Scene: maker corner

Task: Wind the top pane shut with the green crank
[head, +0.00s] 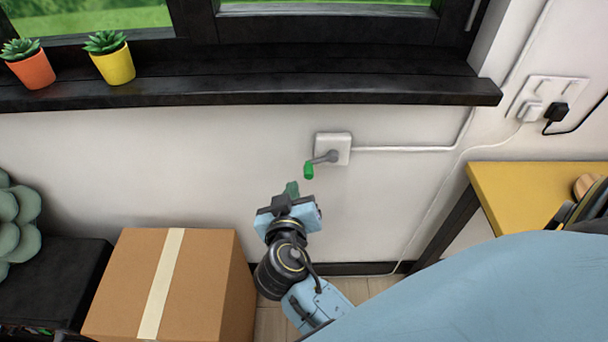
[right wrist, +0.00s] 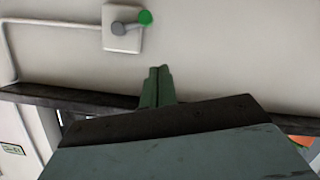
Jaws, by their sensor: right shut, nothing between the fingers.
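The green crank (head: 309,170) is a green knob on a grey arm, fixed to a white wall box (head: 341,141) below the window sill. In the right wrist view the crank's green knob (right wrist: 145,17) shows at the top, with the white box (right wrist: 112,38) beside it. My right gripper (head: 292,189) is below and a little left of the crank, apart from it. Its fingers (right wrist: 158,84) are shut with nothing between them. The window's black frame (head: 330,27) shows only its lower part; the top pane is out of view. My left gripper is not in view.
A black sill (head: 240,88) with two potted succulents (head: 112,59) runs above the crank. A cardboard box (head: 133,272) stands at lower left. A yellow table (head: 520,190) is at right. A socket with plugs (head: 545,103) is on the right wall. The wall around the crank is clear.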

